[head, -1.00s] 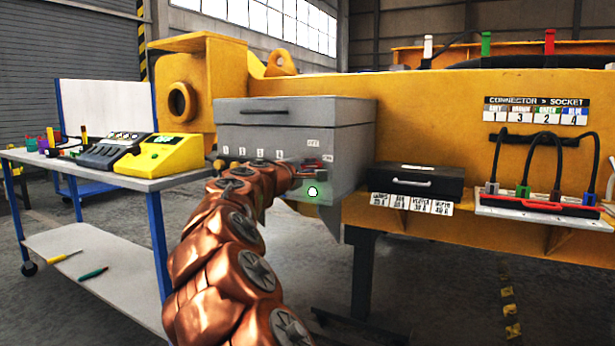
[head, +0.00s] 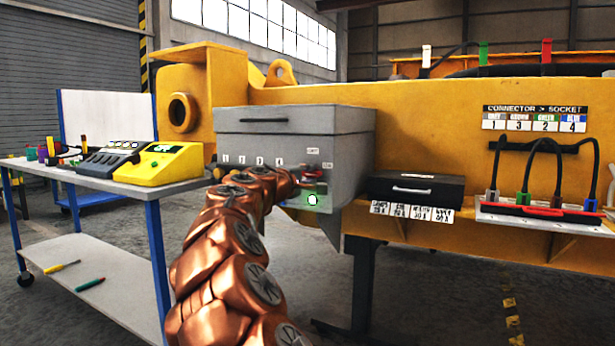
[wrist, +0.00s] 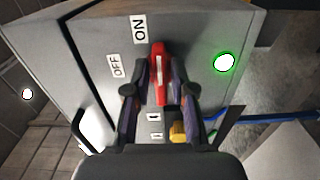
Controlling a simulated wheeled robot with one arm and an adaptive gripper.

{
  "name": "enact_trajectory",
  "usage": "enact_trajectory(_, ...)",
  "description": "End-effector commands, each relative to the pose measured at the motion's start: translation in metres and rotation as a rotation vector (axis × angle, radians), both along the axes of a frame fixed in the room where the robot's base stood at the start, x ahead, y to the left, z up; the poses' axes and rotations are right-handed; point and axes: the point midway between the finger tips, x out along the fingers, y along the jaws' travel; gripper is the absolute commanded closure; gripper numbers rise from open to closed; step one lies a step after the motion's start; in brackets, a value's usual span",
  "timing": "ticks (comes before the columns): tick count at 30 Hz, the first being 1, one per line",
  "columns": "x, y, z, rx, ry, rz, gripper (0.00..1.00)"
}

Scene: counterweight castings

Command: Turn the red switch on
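The red switch (wrist: 158,72) is on the grey box (head: 290,135). In the wrist view its handle points up in the picture, with its tip near the ON label (wrist: 139,28); the OFF label (wrist: 116,65) lies to the left. My gripper (wrist: 159,68) has one dark finger on each side of the handle. Narrow gaps seem to show beside the handle, but contact is hard to judge. In the head view my gripper (head: 311,181) is small at the box's front. A round lamp (wrist: 225,62) with a green ring glows white; it also shows in the head view (head: 312,200).
A yellow knob (wrist: 178,131) sits below the switch in the wrist view. A black case (head: 415,188) is right of the box, beside plugged cables (head: 540,165). A cart (head: 190,186) at left carries a yellow meter (head: 160,162).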

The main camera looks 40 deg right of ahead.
Motion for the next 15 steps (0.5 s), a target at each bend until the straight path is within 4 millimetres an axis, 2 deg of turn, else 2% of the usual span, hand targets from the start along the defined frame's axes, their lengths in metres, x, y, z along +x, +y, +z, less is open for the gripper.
enact_trajectory(1,0.0001,0.0000,0.0000,0.000,0.000,0.000,0.68)
enact_trajectory(3,0.0001,0.0000,-0.0001,0.000,0.001,0.000,0.60)
enact_trajectory(15,-0.0006,0.0047,0.0002,-0.002,0.002,0.001,0.60)
